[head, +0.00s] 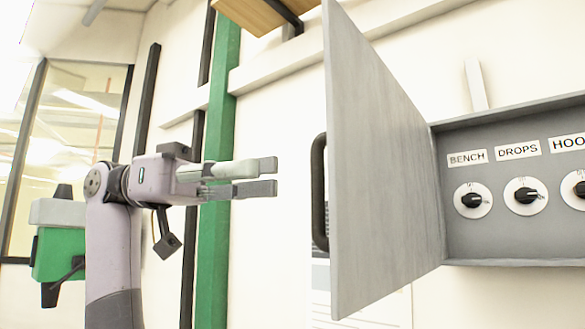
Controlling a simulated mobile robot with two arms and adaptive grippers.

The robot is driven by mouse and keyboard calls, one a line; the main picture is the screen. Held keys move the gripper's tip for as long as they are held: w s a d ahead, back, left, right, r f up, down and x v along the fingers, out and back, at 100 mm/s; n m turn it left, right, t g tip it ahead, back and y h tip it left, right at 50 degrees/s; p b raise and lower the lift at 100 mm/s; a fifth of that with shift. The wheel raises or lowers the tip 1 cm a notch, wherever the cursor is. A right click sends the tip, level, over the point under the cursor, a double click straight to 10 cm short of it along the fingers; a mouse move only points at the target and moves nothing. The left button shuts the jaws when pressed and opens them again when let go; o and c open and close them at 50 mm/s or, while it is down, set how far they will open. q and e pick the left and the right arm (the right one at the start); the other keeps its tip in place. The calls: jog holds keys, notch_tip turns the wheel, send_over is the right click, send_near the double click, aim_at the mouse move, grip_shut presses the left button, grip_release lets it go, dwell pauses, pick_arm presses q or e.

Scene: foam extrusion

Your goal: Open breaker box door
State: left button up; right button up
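The breaker box door (380,165) is a grey panel that stands swung out from the box, to the left of its opening. Its dark handle (318,190) is on the door's left side, near the free edge. The grey breaker box (500,250) shows its inside, with several dark knobs on white dials under labels such as BENCH and DROPS. My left gripper (268,178) is left of the handle, apart from it, pointing right. Its two fingers are parted with nothing between them. My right gripper is not in view.
A green vertical post (222,130) stands behind my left gripper. A wooden board (262,14) hangs above. A window (70,130) is at the far left, with a green and grey object (60,245) in front of it. White wall shows between gripper and door.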

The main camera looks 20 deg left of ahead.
pick_arm(q)
jog(key=shift+a, duration=1.8)
